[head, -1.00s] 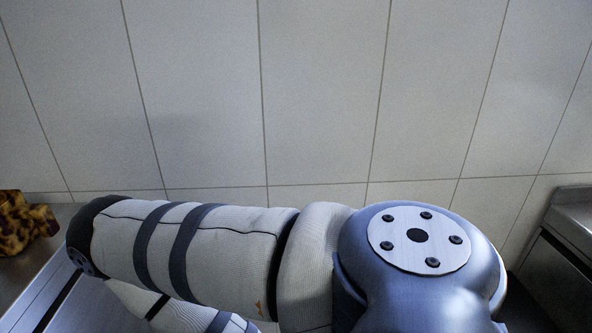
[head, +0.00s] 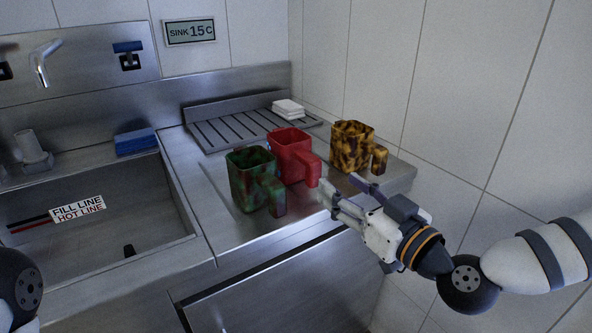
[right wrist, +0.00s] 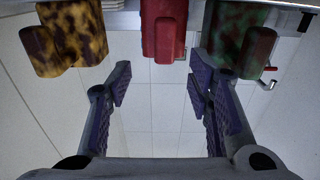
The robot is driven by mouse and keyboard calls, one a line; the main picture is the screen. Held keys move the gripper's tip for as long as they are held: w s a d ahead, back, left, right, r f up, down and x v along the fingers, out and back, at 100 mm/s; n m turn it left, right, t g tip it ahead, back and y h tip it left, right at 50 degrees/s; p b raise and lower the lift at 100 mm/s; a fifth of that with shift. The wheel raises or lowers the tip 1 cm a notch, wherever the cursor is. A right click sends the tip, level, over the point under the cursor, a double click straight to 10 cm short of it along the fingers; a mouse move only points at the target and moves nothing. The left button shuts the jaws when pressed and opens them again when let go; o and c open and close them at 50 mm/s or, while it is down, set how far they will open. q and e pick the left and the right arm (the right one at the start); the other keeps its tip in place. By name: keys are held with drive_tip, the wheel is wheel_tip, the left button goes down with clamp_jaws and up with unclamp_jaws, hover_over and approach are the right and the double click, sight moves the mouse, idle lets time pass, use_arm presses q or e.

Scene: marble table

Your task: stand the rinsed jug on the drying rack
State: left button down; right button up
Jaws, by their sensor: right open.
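Three square jugs with handles stand upright on the steel counter: a mottled green and dark red one (head: 247,180), a plain red one (head: 290,152) and a yellow-brown tortoiseshell one (head: 350,145). The frames do not show which is rinsed. The slatted drying rack (head: 222,130) lies behind them, with no jug on it. My right gripper (head: 342,193) is open and empty at the counter's front right, just short of the red and tortoiseshell jugs. In the right wrist view the red jug (right wrist: 163,35) lies beyond the open fingers, between the other two. My left gripper is out of view.
A steel sink (head: 100,215) with a fill-line label is at left, under a tap (head: 42,62). A blue sponge (head: 136,141) lies at its back rim. White folded cloths (head: 288,108) sit at the rack's right end. A tiled wall (head: 450,90) closes the right side.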

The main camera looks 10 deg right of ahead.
sight(317, 177)
drive_tip(key=x, duration=0.3)
drive_tip(key=f+x, duration=0.1)
drive_tip(key=x, duration=0.2)
drive_tip(key=b+x, duration=0.1)
drive_tip(key=x, duration=0.2)
drive_tip(key=shift+s+a+f, duration=0.1)
drive_tip(key=shift+a+f, duration=0.2)
drive_tip(key=shift+f, duration=0.05)
drive_tip(key=shift+w+a+r, duration=0.1)
drive_tip(key=shift+w+r, duration=0.05)
drive_tip(key=shift+w, duration=0.2)
clamp_jaws()
